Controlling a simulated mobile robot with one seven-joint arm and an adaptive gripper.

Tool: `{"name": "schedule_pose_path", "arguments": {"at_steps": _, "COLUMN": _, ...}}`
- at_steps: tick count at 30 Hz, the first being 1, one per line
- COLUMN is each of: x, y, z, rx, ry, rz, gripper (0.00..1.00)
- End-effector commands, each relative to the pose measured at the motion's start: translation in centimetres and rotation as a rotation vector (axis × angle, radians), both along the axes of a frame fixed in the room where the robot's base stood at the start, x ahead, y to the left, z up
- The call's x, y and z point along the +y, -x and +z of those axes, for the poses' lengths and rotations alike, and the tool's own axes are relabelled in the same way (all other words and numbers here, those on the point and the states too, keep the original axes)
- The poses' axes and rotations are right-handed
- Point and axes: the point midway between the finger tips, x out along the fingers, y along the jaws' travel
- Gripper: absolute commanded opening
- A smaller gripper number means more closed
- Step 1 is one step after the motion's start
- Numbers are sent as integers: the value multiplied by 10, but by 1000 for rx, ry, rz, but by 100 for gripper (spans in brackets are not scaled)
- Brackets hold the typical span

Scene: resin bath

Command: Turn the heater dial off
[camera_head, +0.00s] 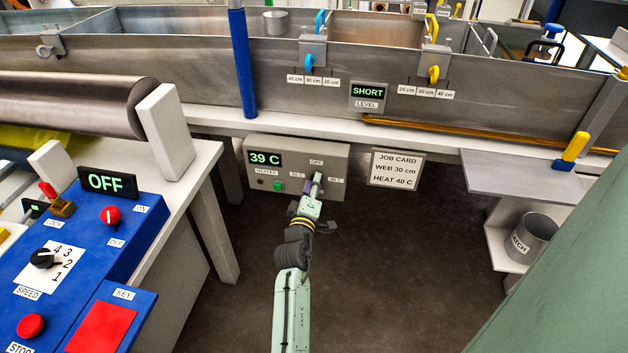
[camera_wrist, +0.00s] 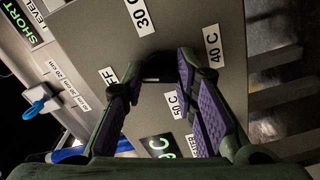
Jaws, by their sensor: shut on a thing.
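The grey heater box (camera_head: 258,186) hangs under the bath's front ledge. Its display (camera_head: 265,159) reads 39 C, and a green round button or light (camera_head: 278,185) sits below it. My gripper (camera_head: 316,182) reaches the right part of the box and covers most of the dial. In the wrist view, the dark heater dial (camera_wrist: 159,67) lies between my fingertips (camera_wrist: 158,75), which are shut on it. Labels OFF (camera_wrist: 107,76), 30 C (camera_wrist: 143,16), 40 C (camera_wrist: 213,47) and 50 C (camera_wrist: 183,103) surround it. I cannot tell which label the dial points to.
A job card (camera_head: 397,169) beside the box reads web 30 cm, heat 40 C. A level sign (camera_head: 367,96) above reads SHORT. A blue control console (camera_head: 85,235) with an OFF display (camera_head: 107,183) stands left. A bucket (camera_head: 530,238) sits on a right shelf. The floor below is clear.

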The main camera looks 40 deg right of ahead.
Motion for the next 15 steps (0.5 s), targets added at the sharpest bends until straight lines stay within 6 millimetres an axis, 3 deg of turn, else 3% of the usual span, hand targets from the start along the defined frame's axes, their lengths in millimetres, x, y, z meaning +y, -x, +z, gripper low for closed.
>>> {"name": "schedule_pose_path", "arguments": {"at_steps": 15, "x": 0, "y": -1, "z": 3, "rx": 240, "ry": 208, "rz": 0, "gripper": 0}}
